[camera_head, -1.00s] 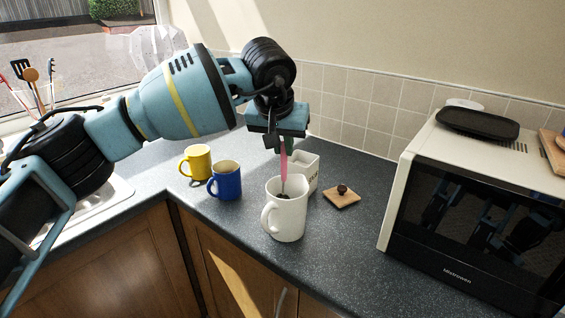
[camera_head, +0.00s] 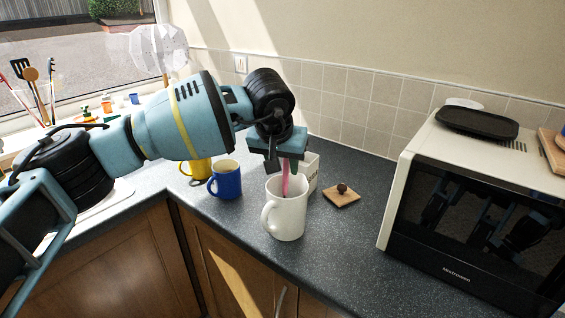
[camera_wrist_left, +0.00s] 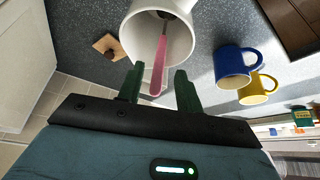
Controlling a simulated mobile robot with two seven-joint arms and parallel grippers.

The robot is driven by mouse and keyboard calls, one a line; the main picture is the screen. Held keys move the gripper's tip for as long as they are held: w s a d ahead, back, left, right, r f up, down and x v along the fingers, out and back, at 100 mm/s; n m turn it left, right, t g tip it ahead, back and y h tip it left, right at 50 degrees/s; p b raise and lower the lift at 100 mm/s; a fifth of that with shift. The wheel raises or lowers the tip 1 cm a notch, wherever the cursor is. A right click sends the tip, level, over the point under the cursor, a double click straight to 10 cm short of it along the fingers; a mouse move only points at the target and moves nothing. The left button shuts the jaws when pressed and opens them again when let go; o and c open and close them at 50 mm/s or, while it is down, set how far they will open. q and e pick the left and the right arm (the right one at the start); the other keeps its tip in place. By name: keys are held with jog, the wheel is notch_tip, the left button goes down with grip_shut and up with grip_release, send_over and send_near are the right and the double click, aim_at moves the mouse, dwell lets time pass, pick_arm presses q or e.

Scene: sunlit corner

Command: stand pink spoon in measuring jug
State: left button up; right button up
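The pink spoon (camera_head: 287,182) stands in the white measuring jug (camera_head: 285,222), its handle sticking up above the rim. In the left wrist view the spoon (camera_wrist_left: 159,68) reaches down into the jug (camera_wrist_left: 132,42), and its lower end is in shadow inside. My left gripper (camera_head: 284,168) is just above the jug, pointing down. In the left wrist view the left gripper (camera_wrist_left: 159,90) has its fingers apart on either side of the handle's top, with gaps to both. My right gripper does not show.
A blue mug (camera_head: 225,182) and a yellow mug (camera_head: 196,169) stand left of the jug. A white canister (camera_head: 312,172) is close behind it, partly hidden. A wooden lid (camera_head: 341,196) lies to the right, before the microwave (camera_head: 470,215). The front counter is clear.

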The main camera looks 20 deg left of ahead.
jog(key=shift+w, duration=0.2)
pick_arm(q)
jog(key=shift+r, duration=0.1)
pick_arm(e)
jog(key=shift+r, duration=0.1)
pick_arm(q)
jog(key=shift+r, duration=0.3)
jog(key=v, duration=1.1)
jog(key=shift+s+r, duration=0.25)
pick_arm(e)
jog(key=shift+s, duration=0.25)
pick_arm(q)
jog(key=shift+f, duration=0.1)
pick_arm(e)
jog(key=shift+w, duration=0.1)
